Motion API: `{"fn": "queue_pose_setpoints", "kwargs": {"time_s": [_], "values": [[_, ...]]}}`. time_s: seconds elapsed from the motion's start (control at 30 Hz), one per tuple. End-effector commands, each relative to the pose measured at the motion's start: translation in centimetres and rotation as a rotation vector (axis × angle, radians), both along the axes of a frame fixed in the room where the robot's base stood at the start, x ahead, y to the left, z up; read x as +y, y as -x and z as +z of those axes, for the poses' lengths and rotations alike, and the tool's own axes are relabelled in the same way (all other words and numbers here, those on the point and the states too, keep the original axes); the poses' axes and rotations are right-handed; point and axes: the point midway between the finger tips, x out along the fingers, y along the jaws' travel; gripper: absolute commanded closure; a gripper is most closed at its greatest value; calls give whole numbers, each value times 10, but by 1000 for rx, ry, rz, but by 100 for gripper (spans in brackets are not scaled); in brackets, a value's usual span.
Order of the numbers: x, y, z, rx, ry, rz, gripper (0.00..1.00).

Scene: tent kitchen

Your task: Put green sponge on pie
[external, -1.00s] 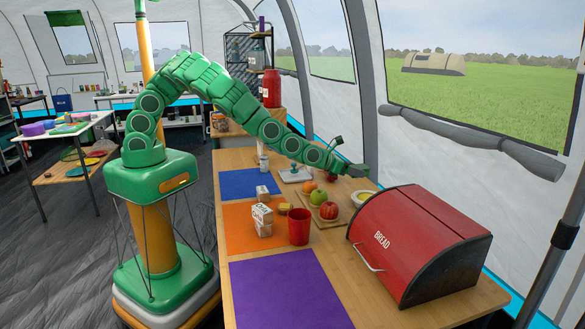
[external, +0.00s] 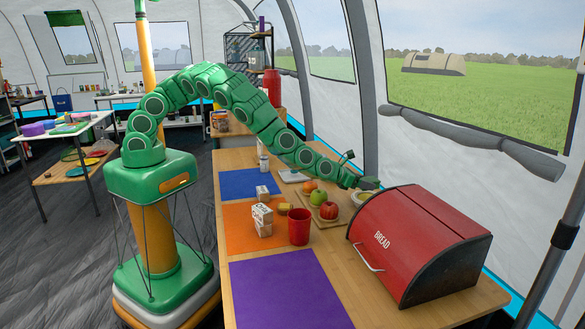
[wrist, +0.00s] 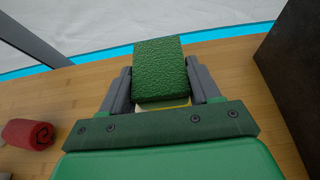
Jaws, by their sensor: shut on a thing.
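My gripper (external: 366,184) is low over the right side of the table, just behind the red bread box. In the wrist view, its two grey fingers are shut on the green sponge (wrist: 159,68), a textured green block held upright between them. A pale round dish with a yellowish top, which looks like the pie (external: 360,198), sits on the table below my gripper, partly hidden by the bread box. A yellow and white strip shows under the sponge in the wrist view; I cannot tell whether the sponge touches the pie.
The red bread box (external: 405,240) stands close to the gripper. A board with apples (external: 329,210) and an orange is to the left. A red cup (external: 299,227), a carton (external: 262,219) and coloured mats are nearer. A rolled red cloth (wrist: 28,134) lies at left in the wrist view.

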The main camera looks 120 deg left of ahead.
Motion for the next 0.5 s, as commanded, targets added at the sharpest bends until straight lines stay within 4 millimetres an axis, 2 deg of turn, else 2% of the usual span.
{"fn": "queue_pose_setpoints", "kwargs": {"time_s": [0.23, 0.5], "values": [[2, -5, -10, 2, 3, 1, 67], [3, -5, -37, 4, 3, 1, 67]]}}
